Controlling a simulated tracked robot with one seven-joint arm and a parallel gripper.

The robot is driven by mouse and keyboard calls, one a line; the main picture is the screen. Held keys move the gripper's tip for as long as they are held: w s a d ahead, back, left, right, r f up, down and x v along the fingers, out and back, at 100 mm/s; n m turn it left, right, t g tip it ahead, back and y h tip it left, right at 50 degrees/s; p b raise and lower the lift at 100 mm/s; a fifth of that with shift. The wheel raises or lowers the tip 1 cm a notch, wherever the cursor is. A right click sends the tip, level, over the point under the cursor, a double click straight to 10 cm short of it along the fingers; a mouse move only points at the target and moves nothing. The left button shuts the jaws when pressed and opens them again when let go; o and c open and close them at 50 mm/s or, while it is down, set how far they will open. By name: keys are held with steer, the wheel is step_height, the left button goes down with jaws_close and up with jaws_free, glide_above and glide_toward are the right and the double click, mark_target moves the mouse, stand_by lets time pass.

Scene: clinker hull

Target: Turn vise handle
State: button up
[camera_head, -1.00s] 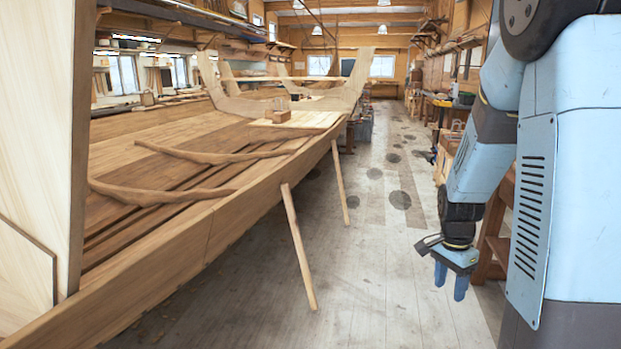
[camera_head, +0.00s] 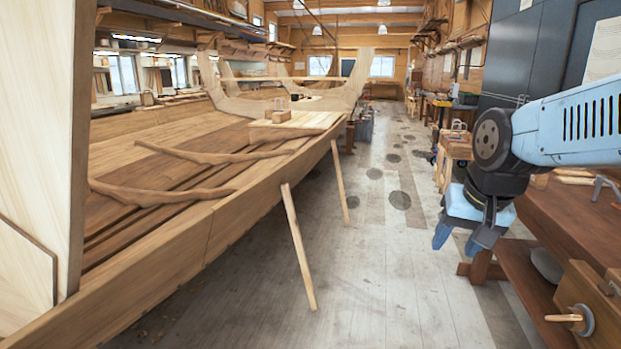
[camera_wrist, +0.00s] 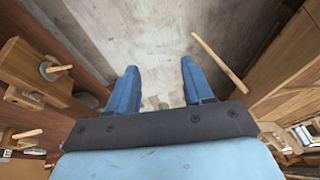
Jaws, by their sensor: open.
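A wooden vise (camera_head: 590,300) is on the front of the workbench at the lower right of the head view. Its handle (camera_head: 556,318) is a pale wooden bar through a round metal screw end, lying roughly level. In the wrist view a vise (camera_wrist: 30,85) with its bar handle (camera_wrist: 58,68) shows at the left. Another similar handle (camera_wrist: 27,133) shows at the lower left there. My gripper (camera_head: 457,243) is open and empty, pointing down over the aisle. It is apart from the vise, up and to the left of it. Both blue fingers (camera_wrist: 158,68) are spread in the wrist view.
The workbench (camera_head: 575,225) has a lower shelf and runs along the right. A long wooden boat hull (camera_head: 200,240) fills the left. Two slanted props (camera_head: 298,245) stand against it. The plank floor (camera_head: 385,290) between hull and bench is clear.

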steer(key=s+a+r+n+t, duration=0.1)
steer(key=s+r+n, duration=0.1)
steer(key=s+r, duration=0.1)
steer(key=shift+s+a+n, duration=0.4)
steer(key=shift+s, duration=0.5)
steer(key=shift+r, duration=0.1)
steer(key=shift+c, duration=1.1)
